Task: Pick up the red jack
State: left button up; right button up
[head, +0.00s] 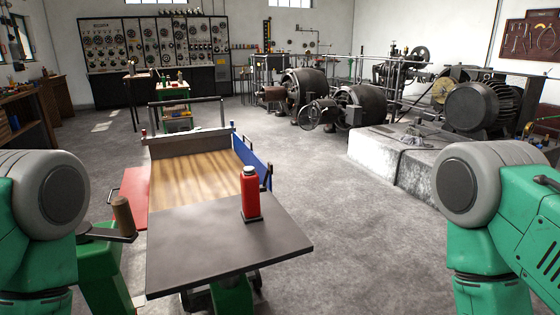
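The red jack (250,193) stands upright on the dark front plate (205,246) of a work cart, near the plate's far right part. My green and grey arms come in at the lower left and lower right edges, but neither gripper shows in the head view. Both arms are well apart from the jack.
Behind the plate is the cart's wooden bed (190,178), with a blue side panel (251,156) and a red side panel (135,192). A crank handle (122,214) stands at the left. Open concrete floor (350,240) lies to the right, before a concrete plinth (425,180) with machines.

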aim_at(251, 190)
jog(key=i+l+u, duration=0.25)
jog(key=l, duration=0.35)
jog(key=l+u, duration=0.25)
jog(key=l, duration=0.4)
jog(key=i+l+u, duration=0.2)
jog(key=l, duration=0.45)
jog(key=i+l+u, duration=0.45)
jog(key=l, duration=0.25)
jog(key=i, duration=0.05)
